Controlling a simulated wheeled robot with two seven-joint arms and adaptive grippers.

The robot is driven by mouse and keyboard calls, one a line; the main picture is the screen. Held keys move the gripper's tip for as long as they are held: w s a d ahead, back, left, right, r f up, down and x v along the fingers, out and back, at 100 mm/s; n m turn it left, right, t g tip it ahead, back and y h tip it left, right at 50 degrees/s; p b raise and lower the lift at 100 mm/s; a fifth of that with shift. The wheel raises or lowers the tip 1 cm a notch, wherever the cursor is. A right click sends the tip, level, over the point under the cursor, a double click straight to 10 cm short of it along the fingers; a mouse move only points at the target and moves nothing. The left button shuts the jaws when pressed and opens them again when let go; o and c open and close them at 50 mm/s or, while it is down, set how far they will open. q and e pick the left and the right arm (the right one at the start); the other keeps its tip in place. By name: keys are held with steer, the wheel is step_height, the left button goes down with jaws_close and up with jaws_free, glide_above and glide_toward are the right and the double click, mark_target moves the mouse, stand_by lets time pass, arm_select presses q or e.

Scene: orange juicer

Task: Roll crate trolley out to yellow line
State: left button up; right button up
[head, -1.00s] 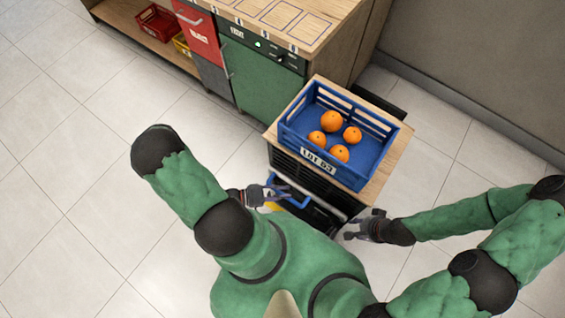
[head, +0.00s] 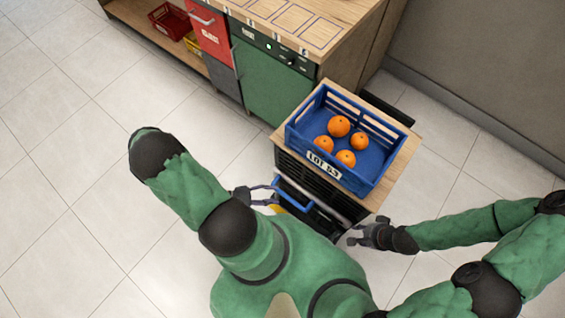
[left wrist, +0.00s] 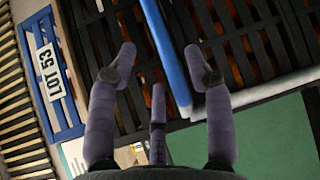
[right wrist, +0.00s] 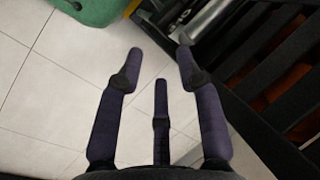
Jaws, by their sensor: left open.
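The trolley (head: 404,165) has dark slatted sides and a wooden top, and stands in front of my body. A blue handle (head: 293,195) sticks out from its near side. My left gripper (head: 275,194) is open just left of the handle. In the left wrist view a blue bar (left wrist: 163,45) runs up between and beyond its spread fingers (left wrist: 163,62). My right gripper (head: 352,235) is by the trolley's near right corner. In the right wrist view its fingers (right wrist: 158,65) are spread with nothing between them. A small yellow patch (head: 276,209) shows under the handle; I cannot tell whether it is the line.
A blue crate (head: 328,170) marked LOT 53 holds several oranges on the trolley top. A counter with a green cabinet (head: 275,88) stands behind to the left, a grey wall (head: 480,75) to the right. Tiled floor (head: 75,150) at left is clear.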

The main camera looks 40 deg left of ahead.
arm_select(q)
steer(key=v, duration=0.6)
stand_by(0.6)
